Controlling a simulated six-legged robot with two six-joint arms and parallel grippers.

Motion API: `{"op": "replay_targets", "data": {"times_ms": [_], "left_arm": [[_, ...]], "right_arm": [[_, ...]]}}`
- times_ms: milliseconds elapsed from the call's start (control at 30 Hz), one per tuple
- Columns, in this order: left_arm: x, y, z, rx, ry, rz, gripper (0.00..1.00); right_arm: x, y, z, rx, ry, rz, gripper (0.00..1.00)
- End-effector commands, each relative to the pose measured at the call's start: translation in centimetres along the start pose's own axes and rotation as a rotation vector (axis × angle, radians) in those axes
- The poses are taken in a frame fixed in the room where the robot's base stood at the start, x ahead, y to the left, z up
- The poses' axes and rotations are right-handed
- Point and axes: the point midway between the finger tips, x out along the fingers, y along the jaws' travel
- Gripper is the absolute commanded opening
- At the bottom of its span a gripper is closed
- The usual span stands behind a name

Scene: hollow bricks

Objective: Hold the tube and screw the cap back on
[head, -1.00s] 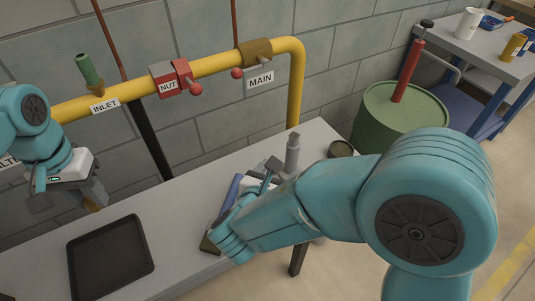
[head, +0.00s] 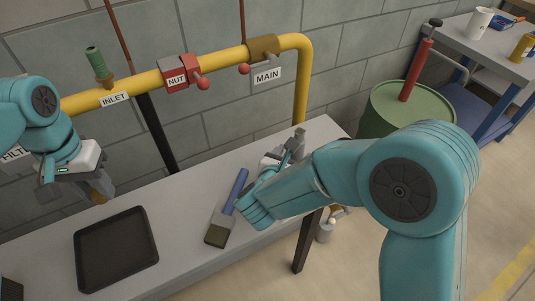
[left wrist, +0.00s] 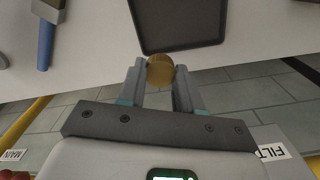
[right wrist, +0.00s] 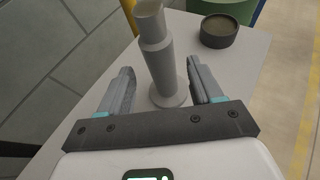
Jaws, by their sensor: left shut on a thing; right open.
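A grey stepped tube (right wrist: 155,55) stands upright on the bench in the right wrist view. Its top (head: 299,135) shows just beyond my right gripper in the head view. My right gripper (right wrist: 158,72) is open, with its fingers on either side of the tube; I cannot tell whether either touches it. My left gripper (left wrist: 158,72) is shut on a small brass-coloured round piece (left wrist: 160,68), held above the bench. The piece also shows below the fingers in the head view (head: 98,198). I cannot tell surely whether it is the cap.
A black tray (head: 152,262) and a blue-handled brush (head: 239,185) lie on the bench (head: 185,215). A dark round tin (right wrist: 218,32) sits beyond the tube. A yellow pipe (head: 220,60) with valves runs behind. A green barrel (head: 385,115) stands off the bench's right end.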

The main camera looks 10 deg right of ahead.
Motion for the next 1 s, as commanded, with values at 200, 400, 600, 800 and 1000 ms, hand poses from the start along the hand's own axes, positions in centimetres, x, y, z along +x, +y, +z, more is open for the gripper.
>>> {"op": "replay_targets", "data": {"times_ms": [200,400,600,800,1000], "left_arm": [[-0.4,0.0,0.0,0.000,0.000,0.000,0.01],[-0.5,0.0,0.0,0.000,0.000,0.000,0.01],[-0.4,0.0,0.0,0.000,0.000,0.000,0.01],[-0.4,0.0,0.0,0.000,0.000,0.000,0.01],[-0.4,0.0,0.0,0.000,0.000,0.000,0.01]], "right_arm": [[2.5,-0.3,0.4,0.001,0.002,-0.005,0.65],[4.9,-0.3,0.4,0.000,0.001,-0.002,0.65],[5.2,-0.3,0.4,0.000,0.000,0.000,0.65],[5.2,-0.3,0.4,0.000,0.000,0.000,0.61],[5.2,-0.3,0.4,0.000,0.000,0.000,0.00]]}}
